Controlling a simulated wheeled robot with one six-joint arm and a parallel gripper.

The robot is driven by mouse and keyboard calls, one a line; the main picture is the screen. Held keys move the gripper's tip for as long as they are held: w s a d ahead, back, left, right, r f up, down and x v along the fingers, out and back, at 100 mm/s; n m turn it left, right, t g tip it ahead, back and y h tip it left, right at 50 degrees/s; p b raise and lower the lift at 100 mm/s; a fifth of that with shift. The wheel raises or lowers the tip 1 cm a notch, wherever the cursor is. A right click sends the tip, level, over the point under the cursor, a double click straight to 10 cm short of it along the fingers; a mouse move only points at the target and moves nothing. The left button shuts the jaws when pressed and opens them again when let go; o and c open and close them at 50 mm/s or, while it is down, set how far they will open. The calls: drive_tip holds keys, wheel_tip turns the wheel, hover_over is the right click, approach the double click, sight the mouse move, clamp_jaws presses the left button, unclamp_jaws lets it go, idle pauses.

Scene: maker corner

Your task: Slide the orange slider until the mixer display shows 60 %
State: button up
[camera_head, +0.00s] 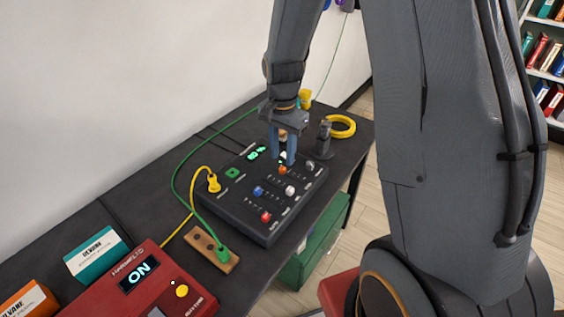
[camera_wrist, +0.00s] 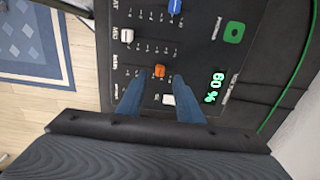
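The dark mixer (camera_head: 245,213) lies on the bench, and its top fills much of the wrist view (camera_wrist: 200,50). My gripper (camera_wrist: 157,80) has two blue fingers apart, pointing down over the mixer in the head view (camera_head: 282,162). A white cap (camera_wrist: 168,99) shows between the fingers. Finger height above the panel is unclear.
Blue (camera_head: 258,190), white (camera_head: 290,190) and red (camera_head: 266,216) caps and a green button (camera_head: 232,173) are on the mixer. Yellow (camera_head: 214,183) and green (camera_head: 222,254) cable plugs stand left. A red device (camera_head: 150,290) reading ON is nearer. A dark upright object (camera_head: 323,138) stands right of my gripper.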

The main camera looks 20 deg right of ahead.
sight(283, 168)
drive_tip(key=shift+r, duration=1.65)
drive_tip(key=s+r+n, duration=0.2)
drive_tip(key=s+n, duration=0.9)
drive_tip(key=s, duration=0.6)
drive_tip(key=shift+a+r+t, duration=0.4)
